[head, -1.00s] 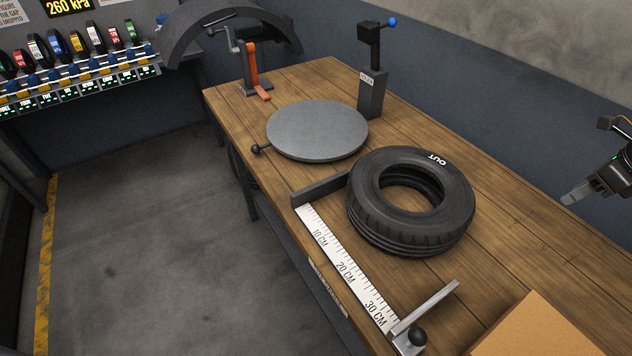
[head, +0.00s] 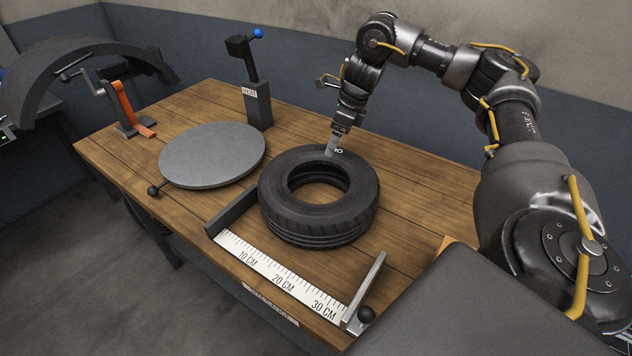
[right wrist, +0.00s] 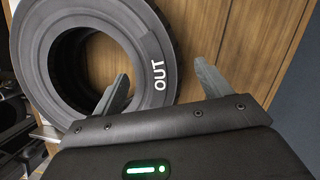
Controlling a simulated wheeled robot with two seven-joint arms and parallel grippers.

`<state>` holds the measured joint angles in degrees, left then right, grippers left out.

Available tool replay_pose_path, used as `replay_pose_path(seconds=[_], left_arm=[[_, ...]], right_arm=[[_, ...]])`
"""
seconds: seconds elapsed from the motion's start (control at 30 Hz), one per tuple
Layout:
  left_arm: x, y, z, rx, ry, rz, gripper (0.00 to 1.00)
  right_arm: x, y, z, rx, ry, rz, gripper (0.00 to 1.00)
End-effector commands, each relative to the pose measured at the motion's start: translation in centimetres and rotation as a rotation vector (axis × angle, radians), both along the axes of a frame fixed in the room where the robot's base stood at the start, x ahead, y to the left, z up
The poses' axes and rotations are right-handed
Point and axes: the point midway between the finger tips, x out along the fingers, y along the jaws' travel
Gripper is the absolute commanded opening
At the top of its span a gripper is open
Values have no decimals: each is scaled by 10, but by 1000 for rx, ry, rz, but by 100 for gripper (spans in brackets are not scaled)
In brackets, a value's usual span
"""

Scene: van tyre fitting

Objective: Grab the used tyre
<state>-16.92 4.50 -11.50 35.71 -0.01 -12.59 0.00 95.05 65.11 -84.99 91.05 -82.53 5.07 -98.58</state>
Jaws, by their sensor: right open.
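The used tyre (head: 318,222) is black and lies flat on the wooden bench, beside the centimetre ruler. White "OUT" lettering shows on its sidewall in the right wrist view (right wrist: 160,62). My right gripper (head: 333,146) points down over the tyre's far rim, partly covering the lettering in the head view. In the right wrist view my right gripper (right wrist: 163,85) is open, its two fingers apart, with the lettered part of the sidewall between them. Whether a finger touches the rubber I cannot tell. My left gripper is not in view.
A grey round plate (head: 212,155) with a knobbed lever lies left of the tyre. The ruler gauge (head: 280,277) with upright end bars runs along the near side. A post with a blue knob (head: 258,95) and an orange-handled clamp (head: 124,108) stand farther back.

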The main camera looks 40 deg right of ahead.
Motion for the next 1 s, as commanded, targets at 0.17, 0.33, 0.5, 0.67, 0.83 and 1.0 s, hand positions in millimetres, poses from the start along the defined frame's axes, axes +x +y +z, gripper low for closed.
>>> replay_pose_path(seconds=[0.17,0.33,0.5,0.67,0.83,1.0], left_arm=[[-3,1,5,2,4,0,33],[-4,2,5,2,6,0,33],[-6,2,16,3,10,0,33],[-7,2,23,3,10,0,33],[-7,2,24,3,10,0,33],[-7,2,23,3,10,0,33]], right_arm=[[4,3,-17,0,2,0,77],[6,4,-21,-1,1,0,77],[9,5,-36,-2,4,1,77],[15,7,-60,-1,3,0,77],[17,9,-70,-1,1,1,77],[18,9,-71,-1,1,0,77]])
